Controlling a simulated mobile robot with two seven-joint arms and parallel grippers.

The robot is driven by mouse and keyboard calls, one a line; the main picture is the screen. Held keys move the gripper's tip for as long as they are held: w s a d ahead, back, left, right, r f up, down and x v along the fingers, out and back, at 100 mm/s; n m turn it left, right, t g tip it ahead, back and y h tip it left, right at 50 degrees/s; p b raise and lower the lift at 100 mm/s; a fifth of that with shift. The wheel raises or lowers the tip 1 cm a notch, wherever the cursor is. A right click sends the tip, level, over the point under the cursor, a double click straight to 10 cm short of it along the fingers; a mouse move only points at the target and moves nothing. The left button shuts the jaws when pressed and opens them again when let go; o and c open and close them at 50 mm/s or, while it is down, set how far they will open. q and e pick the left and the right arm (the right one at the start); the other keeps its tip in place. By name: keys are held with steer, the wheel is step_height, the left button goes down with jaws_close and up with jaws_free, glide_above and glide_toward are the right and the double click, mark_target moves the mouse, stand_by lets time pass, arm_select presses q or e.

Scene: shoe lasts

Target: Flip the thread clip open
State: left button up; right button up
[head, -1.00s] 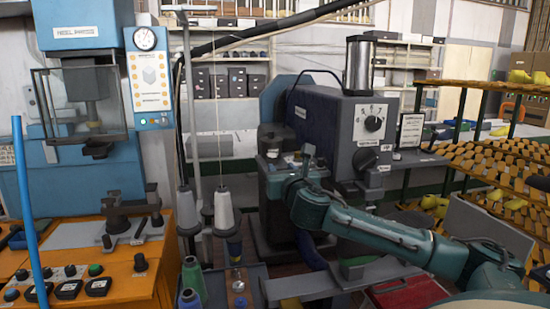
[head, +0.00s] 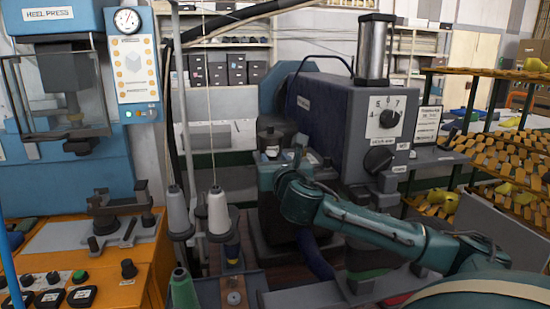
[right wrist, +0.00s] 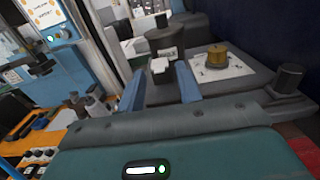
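My right gripper (right wrist: 160,69) is open in the right wrist view, with its two blue fingers apart. Between and beyond the fingertips is a dark round pot (right wrist: 165,40) with a small white block (right wrist: 160,65) on its near side. I cannot tell whether this block is the thread clip. No contact with the fingers can be made out. In the head view the pot (head: 270,134) stands on the machine just past my right gripper (head: 285,160), whose fingers are mostly hidden by its body. My left gripper is not in view.
A brass-coloured spool (right wrist: 216,54) sits on a white plate right of the fingers, near a black knob (right wrist: 290,76). The grey machine housing (head: 345,130) stands close to my right arm. Thread cones (head: 218,211) and the orange press table (head: 130,265) lie left.

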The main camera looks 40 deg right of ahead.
stand_by(0.3)
jaws_close()
steer(key=shift+r, duration=0.15)
